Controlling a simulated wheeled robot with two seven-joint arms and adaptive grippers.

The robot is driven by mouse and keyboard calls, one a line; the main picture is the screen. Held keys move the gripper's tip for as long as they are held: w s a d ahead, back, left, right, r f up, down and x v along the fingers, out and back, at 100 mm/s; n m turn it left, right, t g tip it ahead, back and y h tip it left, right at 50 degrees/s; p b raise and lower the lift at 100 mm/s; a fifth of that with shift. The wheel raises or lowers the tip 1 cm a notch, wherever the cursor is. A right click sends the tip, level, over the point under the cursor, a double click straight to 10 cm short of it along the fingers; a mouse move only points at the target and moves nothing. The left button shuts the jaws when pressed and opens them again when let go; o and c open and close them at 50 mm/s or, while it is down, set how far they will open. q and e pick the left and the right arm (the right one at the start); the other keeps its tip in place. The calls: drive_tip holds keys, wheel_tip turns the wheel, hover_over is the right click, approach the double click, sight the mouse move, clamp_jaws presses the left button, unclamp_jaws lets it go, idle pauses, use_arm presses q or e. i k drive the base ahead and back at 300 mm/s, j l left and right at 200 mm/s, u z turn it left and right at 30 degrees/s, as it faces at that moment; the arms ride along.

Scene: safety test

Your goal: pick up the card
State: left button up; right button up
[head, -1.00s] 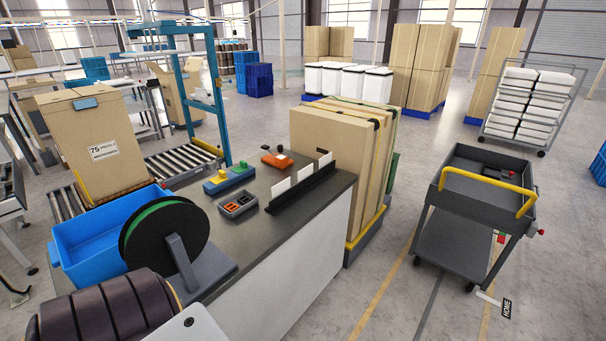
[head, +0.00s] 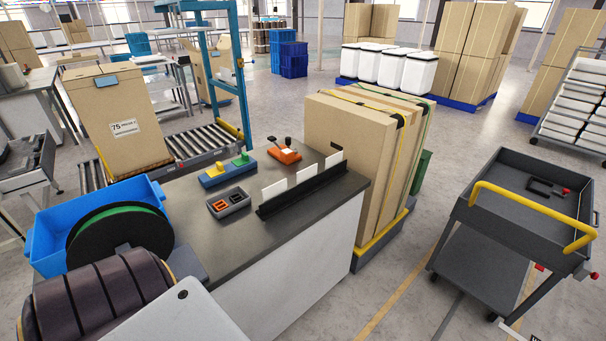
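Three white cards stand upright in a long black rack on the dark counter (head: 240,247): a near one (head: 273,189), a middle one (head: 306,173) and a far one (head: 333,159). The black rack (head: 300,190) hides their lower parts, and I cannot tell which card is meant. Part of my own arm shows at the lower left, but neither gripper is in view.
On the counter are a grey switch box (head: 229,203), a blue-and-yellow button box (head: 228,170) and an orange device (head: 284,152). A green-black reel (head: 120,243) and blue bin (head: 45,243) are left. Strapped cartons (head: 350,140) stand behind; a grey cart (head: 510,215) stands right.

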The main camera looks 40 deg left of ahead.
sight(302, 176)
drive_tip(key=i+l+u, duration=0.1)
drive_tip(key=i+u, duration=0.3)
drive_tip(key=i+l+u, duration=0.15)
drive_tip(key=u, duration=0.2)
drive_tip(key=i+l+u, duration=0.1)
drive_tip(key=i+u, duration=0.15)
drive_tip(key=u, duration=0.15)
drive_tip(key=i+l+u, duration=0.15)
drive_tip(key=u, duration=0.25)
drive_tip(key=i+l, duration=0.05)
